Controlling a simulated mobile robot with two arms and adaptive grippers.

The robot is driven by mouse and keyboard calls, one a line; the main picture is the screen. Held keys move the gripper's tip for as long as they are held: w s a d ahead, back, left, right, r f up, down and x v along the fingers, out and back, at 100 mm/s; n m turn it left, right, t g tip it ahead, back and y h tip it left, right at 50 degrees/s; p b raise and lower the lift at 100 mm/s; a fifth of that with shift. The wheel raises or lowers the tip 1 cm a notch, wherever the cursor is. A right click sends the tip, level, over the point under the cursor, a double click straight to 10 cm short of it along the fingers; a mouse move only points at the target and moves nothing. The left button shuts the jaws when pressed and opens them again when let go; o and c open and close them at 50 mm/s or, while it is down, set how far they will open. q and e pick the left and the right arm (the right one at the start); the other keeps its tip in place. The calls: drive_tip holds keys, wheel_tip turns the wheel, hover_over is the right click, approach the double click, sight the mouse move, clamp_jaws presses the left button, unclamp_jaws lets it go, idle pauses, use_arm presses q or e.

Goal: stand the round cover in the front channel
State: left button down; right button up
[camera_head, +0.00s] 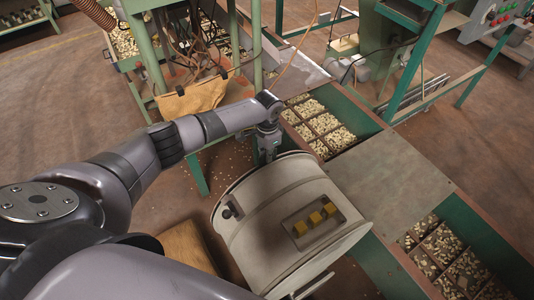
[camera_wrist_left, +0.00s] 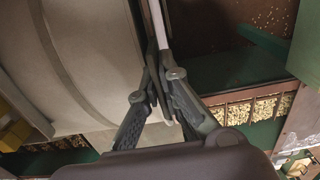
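The round cover (camera_head: 262,232) is a large beige, rounded piece low in the middle of the head view. My left gripper (camera_head: 268,155) is at its far edge. In the left wrist view the cover's beige side (camera_wrist_left: 90,60) fills the left. There the left gripper's fingers (camera_wrist_left: 157,80) close together on a thin pale edge, which seems to be the cover's rim. The front channel cannot be made out for certain; the green-framed trough (camera_head: 365,262) runs beside and under the cover. My right gripper is not in view.
Yellow blocks (camera_head: 315,218) sit in a plate on the cover. Nut-filled bins (camera_head: 325,130) lie beyond it, more bins (camera_head: 445,255) at right. A grey flat panel (camera_head: 392,172) lies between them. A tan sack (camera_head: 192,98) hangs behind my left arm. Open floor is at left.

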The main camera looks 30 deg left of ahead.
use_arm(q)
drive_tip(key=shift+s+d+p, duration=0.35)
drive_tip(key=shift+d+p, duration=0.25)
drive_tip(key=shift+d, duration=0.1)
idle(1.0)
drive_tip(key=c, duration=1.7)
unclamp_jaws()
drive_tip(key=shift+a, duration=0.1)
wheel_tip(320, 180, up, 12)
drive_tip(key=shift+r, duration=0.1)
